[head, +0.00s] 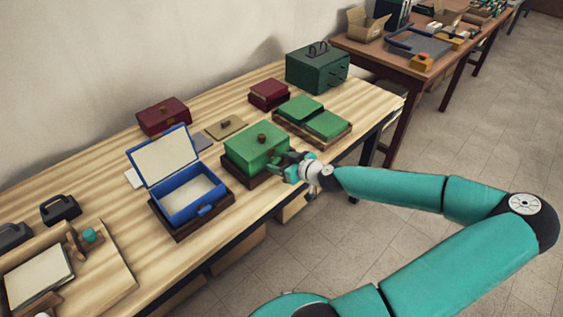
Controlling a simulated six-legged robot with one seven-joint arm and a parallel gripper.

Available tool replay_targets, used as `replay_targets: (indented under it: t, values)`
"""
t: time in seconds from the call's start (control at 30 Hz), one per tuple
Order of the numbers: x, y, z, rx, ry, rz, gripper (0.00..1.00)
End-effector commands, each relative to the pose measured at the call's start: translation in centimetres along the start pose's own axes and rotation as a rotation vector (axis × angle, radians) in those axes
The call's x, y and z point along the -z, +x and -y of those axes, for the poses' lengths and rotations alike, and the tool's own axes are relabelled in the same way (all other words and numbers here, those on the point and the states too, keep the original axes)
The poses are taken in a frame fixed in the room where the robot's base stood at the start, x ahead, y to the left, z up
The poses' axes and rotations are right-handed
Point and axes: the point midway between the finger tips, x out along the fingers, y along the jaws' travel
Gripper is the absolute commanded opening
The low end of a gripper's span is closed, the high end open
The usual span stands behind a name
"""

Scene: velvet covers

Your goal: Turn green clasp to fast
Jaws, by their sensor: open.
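A green velvet box (256,147) with a shut lid and a round brown knob (262,138) sits on a dark wooden base on the table. My gripper (279,169) is at the front right side of this box, close against it. The jaws are open. The green clasp cannot be made out; my gripper covers part of the box's front, and whether it touches the box cannot be told.
An open blue box (190,199) stands left of the green box. A green two-part case (312,117) lies to the right, with a dark green chest (317,68) behind it. Dark red boxes (163,116) stand near the wall. The floor in front is clear.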

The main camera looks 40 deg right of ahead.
Motion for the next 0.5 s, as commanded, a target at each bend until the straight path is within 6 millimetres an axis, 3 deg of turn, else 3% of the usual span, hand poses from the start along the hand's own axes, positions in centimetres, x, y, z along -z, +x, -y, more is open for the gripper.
replay_targets:
  t: [0.27, 0.5]
  values:
    - [0.0, 0.16, -0.01, 0.0, 0.0, 0.0, 0.6]
    - [0.01, 0.14, -0.01, 0.0, 0.0, 0.0, 0.15]
